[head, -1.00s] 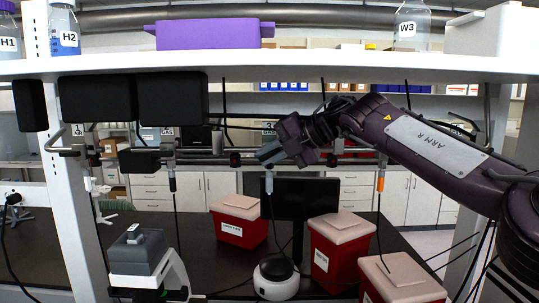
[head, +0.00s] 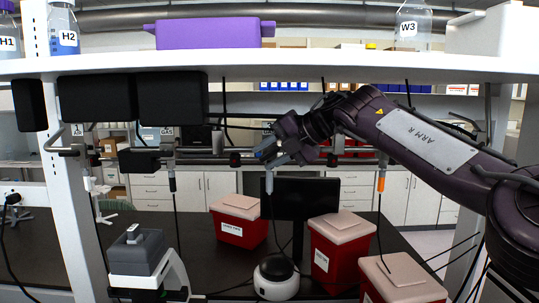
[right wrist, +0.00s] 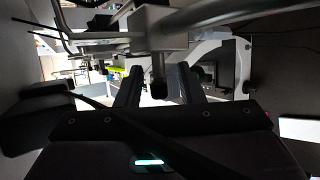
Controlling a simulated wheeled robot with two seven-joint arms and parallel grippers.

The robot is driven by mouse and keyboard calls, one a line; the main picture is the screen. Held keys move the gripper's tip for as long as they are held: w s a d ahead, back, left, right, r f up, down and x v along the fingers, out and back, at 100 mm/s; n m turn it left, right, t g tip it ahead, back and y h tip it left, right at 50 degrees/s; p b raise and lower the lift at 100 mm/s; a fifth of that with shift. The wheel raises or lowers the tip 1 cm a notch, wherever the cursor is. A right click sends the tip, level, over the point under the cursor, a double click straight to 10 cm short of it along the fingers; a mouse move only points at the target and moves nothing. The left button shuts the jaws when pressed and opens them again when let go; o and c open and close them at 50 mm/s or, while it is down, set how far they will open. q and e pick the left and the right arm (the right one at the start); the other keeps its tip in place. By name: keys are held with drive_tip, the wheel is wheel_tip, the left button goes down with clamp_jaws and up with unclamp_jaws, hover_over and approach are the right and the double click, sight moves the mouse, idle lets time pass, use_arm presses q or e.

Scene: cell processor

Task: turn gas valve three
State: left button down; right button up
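A metal gas pipe (head: 205,161) runs across under the shelf with several dark valve knobs along it. A small sign above the pipe, behind my right gripper, is partly covered. My right gripper (head: 267,153) is at the pipe below that sign, above a grey nozzle (head: 269,184). In the right wrist view its two dark fingers (right wrist: 157,88) are apart. A dark round valve knob (right wrist: 158,84) hangs from a metal block between them, with gaps at both sides. Whether this is valve three cannot be read. My left gripper is out of view.
Red bins (head: 239,220), a dark monitor (head: 300,199) and a grey-white device (head: 142,259) stand on the bench below. The white shelf (head: 300,67) is above my arm.

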drive_tip(key=shift+s+d+r+b, duration=0.2)
drive_tip(key=shift+d+b, duration=0.15)
drive_tip(key=shift+d, duration=0.05)
drive_tip(key=s+d+r+b, duration=0.1)
drive_tip(key=s+d+b, duration=0.5)
drive_tip(key=d, duration=0.6)
drive_tip(key=shift+s+b, duration=0.15)
drive_tip(key=shift+b, duration=0.4)
drive_tip(key=shift+d+r, duration=0.1)
drive_tip(key=shift+c, duration=0.2)
